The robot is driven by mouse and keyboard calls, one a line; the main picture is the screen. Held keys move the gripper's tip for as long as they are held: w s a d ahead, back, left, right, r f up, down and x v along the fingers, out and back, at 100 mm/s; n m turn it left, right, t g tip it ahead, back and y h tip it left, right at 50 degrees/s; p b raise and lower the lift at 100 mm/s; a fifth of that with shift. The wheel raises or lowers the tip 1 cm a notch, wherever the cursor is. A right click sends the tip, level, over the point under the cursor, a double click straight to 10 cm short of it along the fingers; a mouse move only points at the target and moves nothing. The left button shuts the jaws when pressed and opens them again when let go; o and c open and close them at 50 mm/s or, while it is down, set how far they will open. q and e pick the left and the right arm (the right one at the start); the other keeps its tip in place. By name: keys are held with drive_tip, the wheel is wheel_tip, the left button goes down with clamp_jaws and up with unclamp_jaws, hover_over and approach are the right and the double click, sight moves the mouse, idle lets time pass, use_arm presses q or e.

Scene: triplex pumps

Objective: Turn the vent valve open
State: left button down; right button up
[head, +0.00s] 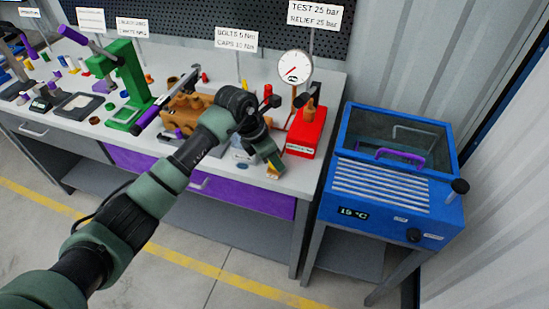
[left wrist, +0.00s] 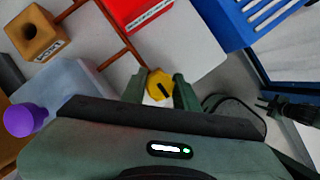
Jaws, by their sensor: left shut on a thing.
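The vent valve is a small yellow knob (left wrist: 160,84) with a dark line across its face, at the end of a copper-coloured pipe in the left wrist view. In the head view only a bit of yellow (head: 272,171) shows at the bench's front edge, below my gripper. My left gripper (head: 272,163) reaches down to it. In the left wrist view the two green fingers (left wrist: 159,90) stand on either side of the knob, shut on it.
A red test pump (head: 306,133) with a round gauge (head: 295,67) stands just behind. A brown block marked PORT (left wrist: 38,35) and a purple knob (left wrist: 19,121) are close by. A blue oven (head: 390,190) stands right of the bench. A green press (head: 125,75) is farther left.

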use_arm(q)
drive_tip(key=n, duration=0.2)
drive_tip(key=n+t+y+b, duration=0.1)
drive_tip(key=n, duration=0.1)
drive_tip(key=shift+n+t, duration=0.3)
drive_tip(key=n+y+b, duration=0.1)
drive_tip(key=n+b, duration=0.1)
drive_tip(key=n, duration=0.1)
drive_tip(key=shift+n+t, duration=0.3)
drive_tip(key=n+y+b, duration=0.2)
drive_tip(key=n+b, duration=0.2)
drive_tip(key=n, duration=0.1)
drive_tip(key=shift+f+n, duration=0.1)
drive_tip(key=shift+n, duration=0.2)
drive_tip(key=shift+n+y+b, duration=1)
drive_tip(key=shift+n+b, duration=0.6)
drive_tip(key=shift+n, duration=0.5)
drive_tip(key=shift+r, duration=0.2)
drive_tip(key=c, duration=1.1)
unclamp_jaws()
drive_tip(key=shift+o, duration=0.2)
